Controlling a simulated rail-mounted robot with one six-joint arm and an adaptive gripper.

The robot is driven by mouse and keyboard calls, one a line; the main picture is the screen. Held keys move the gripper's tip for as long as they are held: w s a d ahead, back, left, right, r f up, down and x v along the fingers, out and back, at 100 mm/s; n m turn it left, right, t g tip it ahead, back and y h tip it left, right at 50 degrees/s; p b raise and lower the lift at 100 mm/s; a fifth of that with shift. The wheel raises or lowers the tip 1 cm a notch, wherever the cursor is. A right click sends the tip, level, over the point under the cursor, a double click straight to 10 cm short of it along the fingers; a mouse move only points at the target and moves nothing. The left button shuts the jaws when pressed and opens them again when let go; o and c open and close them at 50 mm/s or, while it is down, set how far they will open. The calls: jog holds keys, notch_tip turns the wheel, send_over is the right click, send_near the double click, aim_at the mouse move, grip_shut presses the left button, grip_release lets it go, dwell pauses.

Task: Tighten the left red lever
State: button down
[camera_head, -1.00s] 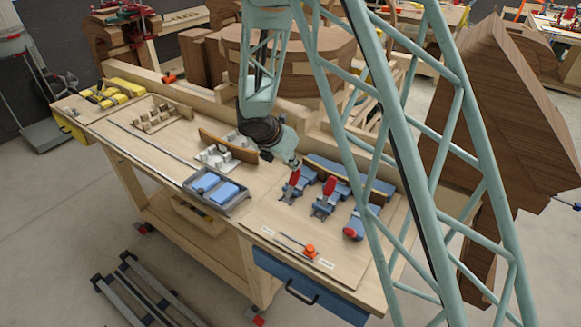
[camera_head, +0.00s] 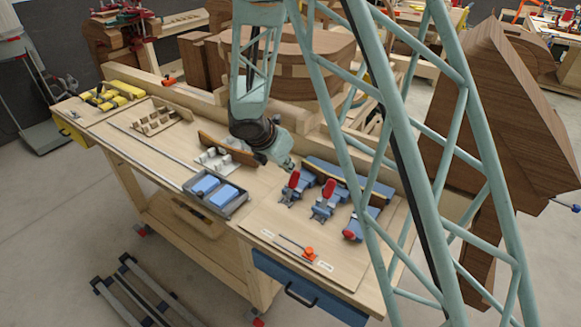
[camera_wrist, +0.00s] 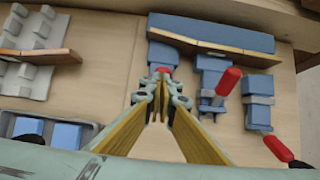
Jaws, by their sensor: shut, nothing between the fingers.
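Three blue toggle clamps with red levers stand in a row on the bench. The left red lever (camera_head: 294,180) stands raised in the head view; in the wrist view only a bit of red (camera_wrist: 164,69) shows beyond my fingertips. The middle red lever (camera_head: 329,188) also stands raised and is clear in the wrist view (camera_wrist: 228,81). The right red lever (camera_head: 349,235) lies low, pointing to the front. My gripper (camera_head: 290,166) is just above and behind the left lever. Its fingers (camera_wrist: 162,80) are shut and empty. Whether they touch the lever cannot be told.
A curved wooden strip on blue blocks (camera_wrist: 212,37) runs behind the clamps. A grey tray with blue blocks (camera_head: 218,193) stands to the left. An orange-knobbed tool (camera_head: 309,253) lies in front. A white fixture with a brown strip (camera_wrist: 38,55) is at left.

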notch_tip(320, 180, up, 10)
jog(key=s+a, duration=0.1)
jog(key=s, duration=0.1)
jog(key=shift+a+r, duration=0.2)
jog(key=shift+a, duration=0.1)
jog(key=shift+d, duration=0.1)
dwell(0.5)
jog(key=s+d+r+m+b, duration=0.3)
jog(key=s+d+r+m, duration=0.15)
jog(key=s+d, duration=0.2)
jog(key=s+d+r+m+g+b, duration=0.1)
jog(key=s+d+r+m+b, duration=0.15)
jog(key=s+d+m, duration=0.35)
jog(key=s+d+r+m+b, duration=0.2)
jog(key=s+d+r+m, duration=0.2)
jog(key=s+d, duration=0.3)
jog(key=s+f+m+y+b, duration=0.2)
jog(key=s+m+b, duration=0.2)
jog(key=s, duration=1)
jog(key=s+f+m+y+b, duration=0.1)
jog(key=s+m+b, duration=0.4)
jog(key=s+m, duration=0.5)
jog(key=s+f, duration=0.1)
jog(key=s, duration=0.4)
jog(key=shift+s+d+f+y, duration=0.2)
jog(key=shift+s+y, duration=0.1)
jog(key=shift+y, duration=0.1)
jog(key=shift+d, duration=0.1)
